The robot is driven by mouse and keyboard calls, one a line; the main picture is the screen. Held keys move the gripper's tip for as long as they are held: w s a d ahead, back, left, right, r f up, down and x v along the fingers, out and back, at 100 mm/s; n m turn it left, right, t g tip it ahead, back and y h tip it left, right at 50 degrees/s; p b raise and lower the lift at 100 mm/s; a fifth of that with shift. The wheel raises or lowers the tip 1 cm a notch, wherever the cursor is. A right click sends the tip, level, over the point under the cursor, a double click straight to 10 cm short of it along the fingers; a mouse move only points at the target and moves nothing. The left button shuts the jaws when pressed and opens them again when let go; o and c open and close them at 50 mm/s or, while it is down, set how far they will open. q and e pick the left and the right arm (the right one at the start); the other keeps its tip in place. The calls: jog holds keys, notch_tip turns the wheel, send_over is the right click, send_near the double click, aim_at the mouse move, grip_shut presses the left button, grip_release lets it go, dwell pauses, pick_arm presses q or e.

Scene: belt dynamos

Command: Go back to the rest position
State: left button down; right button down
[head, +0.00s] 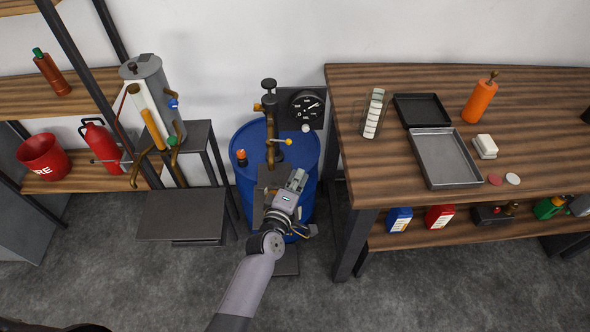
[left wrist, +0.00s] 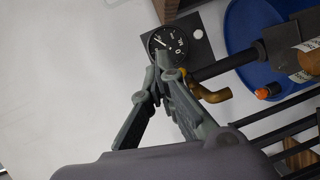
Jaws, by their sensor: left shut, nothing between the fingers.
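My left gripper (head: 297,179) is in front of the blue barrel (head: 247,137), with its arm coming up from the bottom. In the left wrist view its fingers (left wrist: 164,72) are together with nothing between them. A round black gauge (head: 307,105) stands behind the barrel near the wall; in the left wrist view the gauge (left wrist: 167,42) shows just past the fingertips. A dark post with a brass fitting (head: 270,103) and a yellow-tipped lever (head: 288,141) stands at the barrel. My right gripper is not in view.
A wooden workbench (head: 350,150) with trays (head: 444,158) and an orange bottle (head: 480,100) stands to the right. A wooden shelf (head: 95,170) with a red bucket (head: 43,156) and a fire extinguisher (head: 101,142) is on the left. Bare floor (head: 120,275) lies in front.

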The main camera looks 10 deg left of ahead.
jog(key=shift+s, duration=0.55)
